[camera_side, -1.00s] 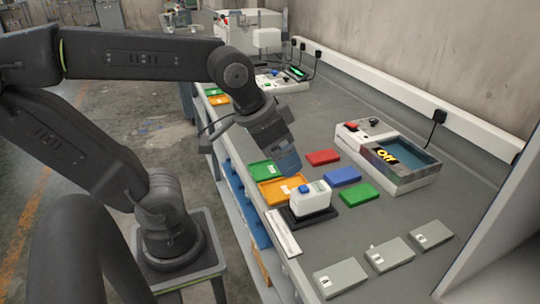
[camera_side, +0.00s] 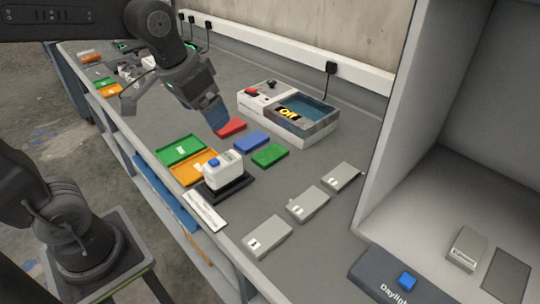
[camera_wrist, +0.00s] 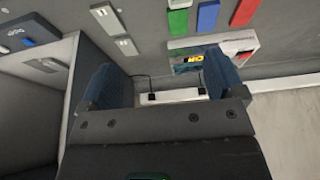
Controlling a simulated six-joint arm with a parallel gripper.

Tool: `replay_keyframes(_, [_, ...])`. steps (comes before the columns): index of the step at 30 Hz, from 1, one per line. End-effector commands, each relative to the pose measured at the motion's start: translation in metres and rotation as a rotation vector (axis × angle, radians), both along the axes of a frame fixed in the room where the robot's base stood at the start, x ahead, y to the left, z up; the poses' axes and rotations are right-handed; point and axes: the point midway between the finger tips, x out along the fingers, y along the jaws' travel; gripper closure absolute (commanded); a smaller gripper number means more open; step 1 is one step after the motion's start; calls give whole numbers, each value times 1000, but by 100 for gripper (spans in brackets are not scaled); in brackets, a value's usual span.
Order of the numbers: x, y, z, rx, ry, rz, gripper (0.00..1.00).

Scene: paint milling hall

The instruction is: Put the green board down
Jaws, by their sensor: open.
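The green board (camera_side: 270,155) lies flat on the grey bench, right of the blue board (camera_side: 252,142) and the red board (camera_side: 230,127). In the wrist view the green board (camera_wrist: 178,22) is at the top, beside the blue board (camera_wrist: 208,16) and red board (camera_wrist: 245,12). My gripper (camera_side: 212,118) is above the bench by the red board in the side view, apart from the green board. In the wrist view its two blue fingers (camera_wrist: 162,75) stand wide apart with nothing between them. A green tray (camera_side: 181,150) and an orange tray (camera_side: 194,168) lie at the bench's front edge.
Several grey boxes (camera_side: 308,204) lie to the right. A light booth (camera_side: 470,100) stands at far right.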

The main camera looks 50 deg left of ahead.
Motion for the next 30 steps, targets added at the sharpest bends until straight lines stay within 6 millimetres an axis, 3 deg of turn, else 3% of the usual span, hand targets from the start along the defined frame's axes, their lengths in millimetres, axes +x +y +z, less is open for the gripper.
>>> replay_keyframes(1, [20, 3, -2, 1, 36, 3, 12])
replay_keyframes(8, [101, 17, -21, 1, 168, 6, 12])
replay_keyframes(15, [172, 33, -69, -7, 291, 8, 12])
replay_keyframes(21, [198, 41, -97, -11, 342, 8, 12])
replay_keyframes(26, [202, 42, -111, -12, 354, 8, 12])
replay_keyframes(30, [201, 42, -137, -12, 357, 8, 12])
